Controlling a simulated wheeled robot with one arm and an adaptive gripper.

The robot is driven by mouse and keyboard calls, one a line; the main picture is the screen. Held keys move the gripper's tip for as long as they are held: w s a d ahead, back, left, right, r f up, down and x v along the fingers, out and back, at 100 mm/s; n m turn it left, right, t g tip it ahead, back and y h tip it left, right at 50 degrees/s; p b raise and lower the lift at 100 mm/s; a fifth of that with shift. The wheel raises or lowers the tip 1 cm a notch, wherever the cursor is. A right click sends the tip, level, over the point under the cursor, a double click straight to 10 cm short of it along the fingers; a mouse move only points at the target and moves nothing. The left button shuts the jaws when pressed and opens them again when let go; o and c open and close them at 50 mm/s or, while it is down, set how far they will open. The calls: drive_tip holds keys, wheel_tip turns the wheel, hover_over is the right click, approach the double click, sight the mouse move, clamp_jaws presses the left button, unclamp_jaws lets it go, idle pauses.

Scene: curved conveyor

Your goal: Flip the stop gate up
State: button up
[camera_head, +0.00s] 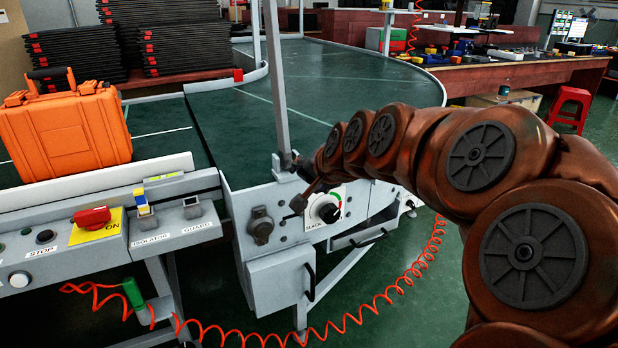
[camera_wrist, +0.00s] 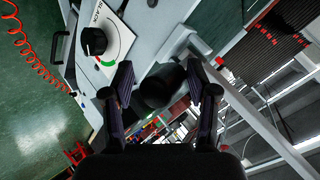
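A long grey bar (camera_head: 275,90) stands nearly upright at the near corner of the conveyor, rising from beside my gripper; it looks like the stop gate, though I cannot be sure. In the wrist view a pale bar (camera_wrist: 258,125) runs diagonally to the lower right. My gripper (camera_head: 297,182) is at the bar's lower end, by the conveyor's end panel. In the wrist view my gripper (camera_wrist: 161,85) has its fingers spread, with a dark round cylinder (camera_wrist: 158,92) between or just beyond them. I cannot tell whether they touch it. The bar's base is partly hidden by my gripper.
A black dial (camera_head: 328,211) on a white plate sits close below my gripper. An orange case (camera_head: 66,130) stands on the left conveyor section. A coiled red hose (camera_head: 390,287) hangs below. The green belt (camera_head: 330,85) behind is clear.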

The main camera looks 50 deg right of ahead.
drive_tip(key=shift+r, duration=0.1)
wheel_tip(320, 180, up, 10)
drive_tip(key=shift+f, duration=0.1)
idle(0.8)
idle(0.5)
